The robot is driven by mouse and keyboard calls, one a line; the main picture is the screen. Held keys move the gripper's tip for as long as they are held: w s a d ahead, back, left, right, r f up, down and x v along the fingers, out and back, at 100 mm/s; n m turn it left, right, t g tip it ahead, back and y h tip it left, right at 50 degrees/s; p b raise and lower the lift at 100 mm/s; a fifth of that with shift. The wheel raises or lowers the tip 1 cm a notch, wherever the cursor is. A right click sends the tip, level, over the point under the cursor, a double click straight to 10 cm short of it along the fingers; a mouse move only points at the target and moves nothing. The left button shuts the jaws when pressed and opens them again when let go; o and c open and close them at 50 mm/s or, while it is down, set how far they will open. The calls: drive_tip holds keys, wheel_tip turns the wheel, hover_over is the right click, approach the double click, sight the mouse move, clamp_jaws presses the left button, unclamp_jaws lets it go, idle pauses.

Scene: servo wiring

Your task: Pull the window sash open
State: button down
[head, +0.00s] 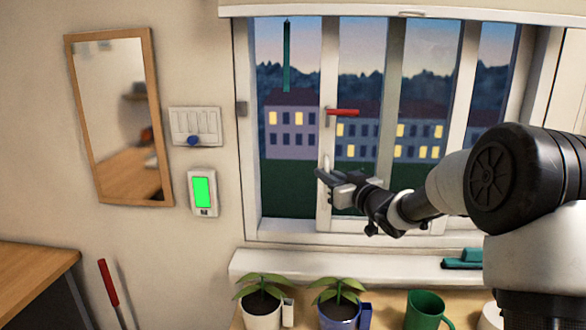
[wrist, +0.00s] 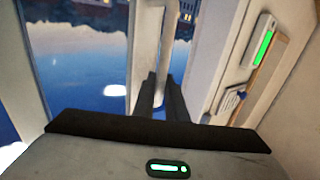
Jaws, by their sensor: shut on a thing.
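The window sash (head: 326,75) has a pale upright stile with a red lever (head: 343,112) lying horizontal on it. A small pale pull (head: 325,162) sits lower on that stile. My gripper (head: 323,176) reaches in from the right and is shut on the pull. In the wrist view, the two dark fingers of my gripper (wrist: 160,98) close in front of the pale upright stile (wrist: 148,45). The fingers hide most of the pull. I cannot tell whether the sash stands away from its frame.
The window sill (head: 330,268) runs below, with potted plants (head: 262,308) and a green mug (head: 425,311) beneath it. A green-screened panel (head: 203,193), a switch plate (head: 195,126) and a mirror (head: 118,115) are on the left wall. A green object (head: 463,258) lies on the sill's right.

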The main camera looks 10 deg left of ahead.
drive_tip(key=d+p, duration=0.1)
drive_tip(key=d, duration=0.8)
drive_tip(key=shift+w+p, duration=0.25)
drive_tip(key=shift+p, duration=0.15)
drive_tip(key=c, duration=1.8)
unclamp_jaws()
drive_tip(key=b+v, duration=0.1)
drive_tip(key=v, duration=1.6)
drive_tip(key=shift+s, duration=0.2)
